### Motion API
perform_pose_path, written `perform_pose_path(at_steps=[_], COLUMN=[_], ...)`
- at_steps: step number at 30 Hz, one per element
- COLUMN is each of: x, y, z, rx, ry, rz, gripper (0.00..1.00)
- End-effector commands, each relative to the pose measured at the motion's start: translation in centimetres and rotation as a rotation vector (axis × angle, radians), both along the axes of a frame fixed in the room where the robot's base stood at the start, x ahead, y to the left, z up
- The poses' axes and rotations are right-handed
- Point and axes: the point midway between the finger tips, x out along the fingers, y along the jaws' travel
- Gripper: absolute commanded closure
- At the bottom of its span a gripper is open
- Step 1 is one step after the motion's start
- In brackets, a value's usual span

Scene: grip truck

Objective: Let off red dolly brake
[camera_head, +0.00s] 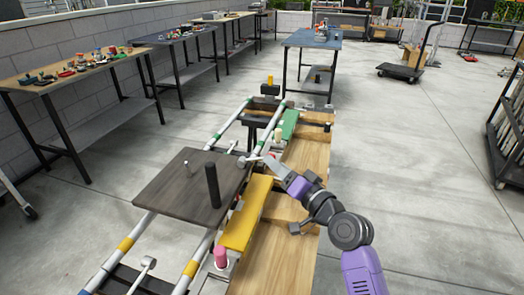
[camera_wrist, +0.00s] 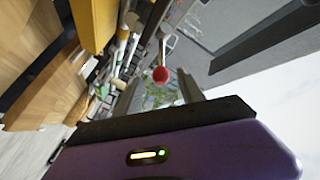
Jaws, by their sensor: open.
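The dolly's dark flat deck (camera_head: 180,200) sits on a pair of pipe rails, with a black post (camera_head: 212,185) standing on it. My gripper (camera_head: 252,159) reaches in from the right to the deck's right edge. In the wrist view a red ball knob (camera_wrist: 160,75) on a pale rod shows just ahead of my open gripper (camera_wrist: 165,88), between its fingers in the picture. I cannot tell whether they touch it. In the head view the knob cannot be made out beside the gripper.
A yellow board (camera_head: 246,215) and a pink cylinder (camera_head: 221,258) lie right of the rails. A green board (camera_head: 289,124) is farther back. Workbenches (camera_head: 95,75) line the left wall, and a blue-topped table (camera_head: 312,39) stands behind.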

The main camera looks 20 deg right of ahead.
Motion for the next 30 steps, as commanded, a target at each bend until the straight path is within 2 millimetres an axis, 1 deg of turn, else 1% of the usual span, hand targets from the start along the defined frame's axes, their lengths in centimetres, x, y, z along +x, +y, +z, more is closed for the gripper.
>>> perform_pose_path(at_steps=[9,13,18,26,29,30], x=[4.5,6.0,7.0,7.1,7.1,7.1], y=[1.2,1.5,1.8,1.8,1.8,1.8], z=[0.1,0.0,0.0,0.1,0.1,0.1], rx=[-0.002,-0.002,-0.002,-0.002,-0.002,-0.002], ry=[-0.001,-0.002,-0.002,-0.002,-0.002,-0.002], rz=[0.001,0.0,0.0,-0.001,-0.001,-0.001], gripper=[0.54,0.54,0.54,0.54,0.71,0.79])
